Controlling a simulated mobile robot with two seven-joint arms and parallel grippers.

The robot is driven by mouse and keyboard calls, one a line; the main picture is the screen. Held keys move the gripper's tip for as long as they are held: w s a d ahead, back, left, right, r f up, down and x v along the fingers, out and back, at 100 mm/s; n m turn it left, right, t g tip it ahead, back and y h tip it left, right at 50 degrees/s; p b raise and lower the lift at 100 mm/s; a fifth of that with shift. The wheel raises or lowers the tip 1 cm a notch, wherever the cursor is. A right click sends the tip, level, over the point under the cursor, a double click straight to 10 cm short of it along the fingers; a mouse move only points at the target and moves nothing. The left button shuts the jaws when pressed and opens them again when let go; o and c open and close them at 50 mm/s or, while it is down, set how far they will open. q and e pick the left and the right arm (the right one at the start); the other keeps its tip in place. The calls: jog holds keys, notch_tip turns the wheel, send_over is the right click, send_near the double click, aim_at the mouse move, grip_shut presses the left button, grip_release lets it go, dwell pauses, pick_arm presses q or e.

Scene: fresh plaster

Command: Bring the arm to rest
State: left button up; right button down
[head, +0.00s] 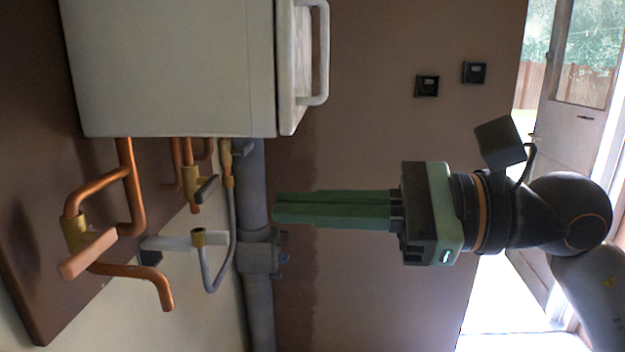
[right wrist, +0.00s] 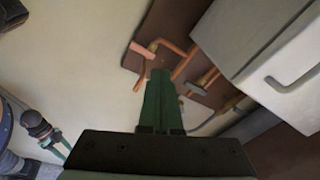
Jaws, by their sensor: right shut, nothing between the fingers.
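My right gripper (head: 275,209) comes in from the right in the head view, with long green fingers pointing left. The fingers are shut together with nothing between them. Their tips are in front of or beside the grey vertical pipe (head: 258,300); I cannot tell whether they touch it. In the right wrist view the shut green fingers (right wrist: 160,75) point toward the copper pipes on the brown board.
A white boiler-like box (head: 175,70) with a handle (head: 318,60) hangs above. Copper pipes (head: 130,200) with brass valves stand out from a brown board (head: 30,240) at left. Two dark wall boxes (head: 427,86) sit on the plaster. A door (head: 590,75) is at right.

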jog(key=w+d+f+m+t+h+p, duration=0.1)
jog(key=w+d+f+m+t, duration=0.35)
jog(key=m, duration=0.75)
jog(key=w+d+f+m+t+h, duration=0.1)
jog(key=w+d+f+m+t, duration=0.15)
jog(key=f+m+t, duration=0.65)
jog(key=w+d+f+m+t+p, duration=0.1)
jog(key=w+d+f+m+t, duration=0.25)
jog(key=m, duration=1.05)
jog(key=d+f+m+g+h, duration=0.1)
jog(key=d+f+m+h, duration=0.1)
jog(key=f+m+h, duration=0.55)
jog(key=d+f+m+g+h, duration=0.15)
jog(key=f+m, duration=0.25)
jog(key=f, duration=0.7)
jog(key=s+d+f+m+g+h, duration=0.1)
jog(key=s+f+m+g, duration=0.3)
jog(key=s+f, duration=0.5)
jog(key=s+d+f+m+g+h+p, duration=0.1)
jog(key=s+f+m+g, duration=0.3)
jog(key=s+f, duration=0.6)
notch_tip(320, 180, down, 4)
jog(key=shift+s+d+r+m+h, duration=0.1)
jog(key=shift+s+d+m+h, duration=0.1)
jog(key=shift+d+m+h, duration=0.5)
jog(key=shift+a+n, duration=0.15)
jog(key=shift+n, duration=0.1)
